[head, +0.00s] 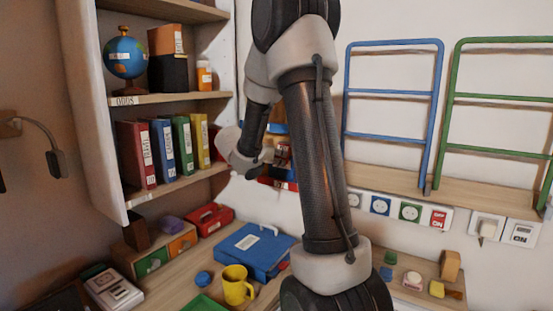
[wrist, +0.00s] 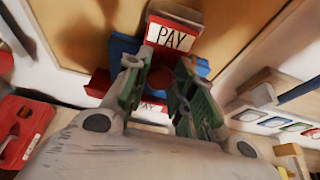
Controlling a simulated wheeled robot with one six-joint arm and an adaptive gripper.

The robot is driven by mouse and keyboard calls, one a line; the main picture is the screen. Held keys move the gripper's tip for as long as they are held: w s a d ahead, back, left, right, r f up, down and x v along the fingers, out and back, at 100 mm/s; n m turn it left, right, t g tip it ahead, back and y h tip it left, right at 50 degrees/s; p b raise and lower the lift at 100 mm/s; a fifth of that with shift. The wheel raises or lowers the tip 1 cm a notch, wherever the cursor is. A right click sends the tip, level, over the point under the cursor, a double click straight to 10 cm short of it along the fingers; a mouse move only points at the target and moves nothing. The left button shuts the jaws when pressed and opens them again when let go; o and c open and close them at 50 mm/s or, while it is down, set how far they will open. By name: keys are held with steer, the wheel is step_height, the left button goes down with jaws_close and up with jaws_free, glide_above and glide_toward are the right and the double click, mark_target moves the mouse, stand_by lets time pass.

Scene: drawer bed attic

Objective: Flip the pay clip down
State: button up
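The pay clip (wrist: 172,37) is a red piece with a white label reading PAY, at the top middle of the wrist view. Blue parts (wrist: 122,47) show behind and beside it. A second white label with similar lettering (wrist: 150,106) shows lower down between my fingers, partly hidden. My gripper (wrist: 163,68) has its two green-padded fingers apart, with a gap between them. The fingertips are just below the PAY label and overlap the red and blue parts; I cannot tell if they touch. In the head view my arm hides most of this area.
A red case (wrist: 22,130) is at the left of the wrist view. In the head view, a shelf unit with binders (head: 137,155) stands left. A yellow mug (head: 236,285) and blue folder (head: 250,248) are on the desk. Wall sockets and switches (head: 410,212) are right.

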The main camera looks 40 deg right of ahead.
steer(key=shift+c, duration=0.9)
steer(key=shift+w+d+f+t+h, duration=0.1)
steer(key=shift+d+f+t+h, duration=0.15)
steer(key=shift+h, duration=0.35)
steer(key=shift+d+f+t+h, duration=0.15)
steer(key=shift+f+h, duration=0.1)
steer(key=shift+h, duration=0.35)
steer(key=o, duration=1)
steer(key=shift+o, duration=0.2)
steer(key=v, duration=1.2)
